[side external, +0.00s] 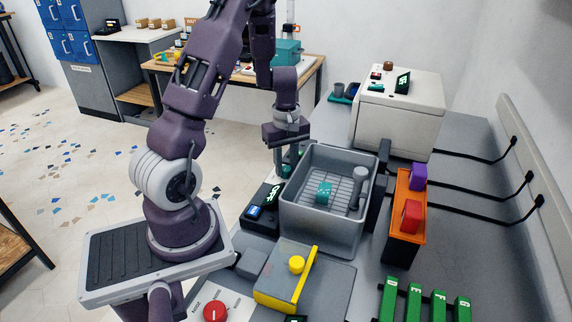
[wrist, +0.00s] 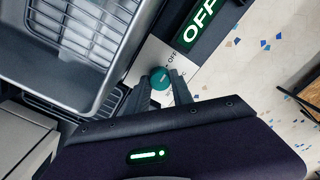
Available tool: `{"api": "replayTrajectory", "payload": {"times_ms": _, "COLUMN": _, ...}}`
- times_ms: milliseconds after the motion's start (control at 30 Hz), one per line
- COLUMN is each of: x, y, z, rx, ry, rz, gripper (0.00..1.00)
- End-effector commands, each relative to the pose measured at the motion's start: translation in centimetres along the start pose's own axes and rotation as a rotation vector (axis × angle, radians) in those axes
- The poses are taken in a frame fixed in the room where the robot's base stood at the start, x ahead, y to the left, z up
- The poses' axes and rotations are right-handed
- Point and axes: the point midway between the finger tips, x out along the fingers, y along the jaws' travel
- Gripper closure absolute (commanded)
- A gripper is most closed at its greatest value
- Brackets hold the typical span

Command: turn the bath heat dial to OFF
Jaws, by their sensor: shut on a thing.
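The bath heat dial (wrist: 161,78) is a round teal knob on a pale plate beside the bath, with a small OFF mark printed near it. My gripper (wrist: 163,87) has one dark finger on each side of the dial and is shut on it. The dial's pointer is too small to read. The display also shows there (side external: 273,194), reading OFF.
A teal block (side external: 324,192) sits on the wire rack inside the bath.

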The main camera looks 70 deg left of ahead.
Motion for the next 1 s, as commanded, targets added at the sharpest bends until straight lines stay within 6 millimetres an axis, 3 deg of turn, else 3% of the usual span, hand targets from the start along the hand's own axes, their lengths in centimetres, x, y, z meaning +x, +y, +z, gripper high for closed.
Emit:
{"api": "replayTrajectory", "payload": {"times_ms": 167, "x": -0.1, "y": 0.1, "z": -0.1, "rx": -0.001, "ry": 0.002, "rz": 0.003, "gripper": 1.00}}
{"api": "replayTrajectory", "payload": {"times_ms": 200, "x": -0.1, "y": 0.1, "z": -0.1, "rx": -0.001, "ry": 0.002, "rz": 0.003, "gripper": 0.70}}
{"api": "replayTrajectory", "payload": {"times_ms": 300, "x": -0.1, "y": 0.1, "z": -0.1, "rx": -0.001, "ry": 0.002, "rz": 0.002, "gripper": 0.51}}
{"api": "replayTrajectory", "payload": {"times_ms": 633, "x": -0.3, "y": 0.1, "z": 0.0, "rx": 0.001, "ry": 0.002, "rz": 0.002, "gripper": 0.51}}
{"api": "replayTrajectory", "payload": {"times_ms": 1000, "x": -6.7, "y": 0.1, "z": 0.0, "rx": 0.001, "ry": 0.002, "rz": 0.004, "gripper": 0.51}}
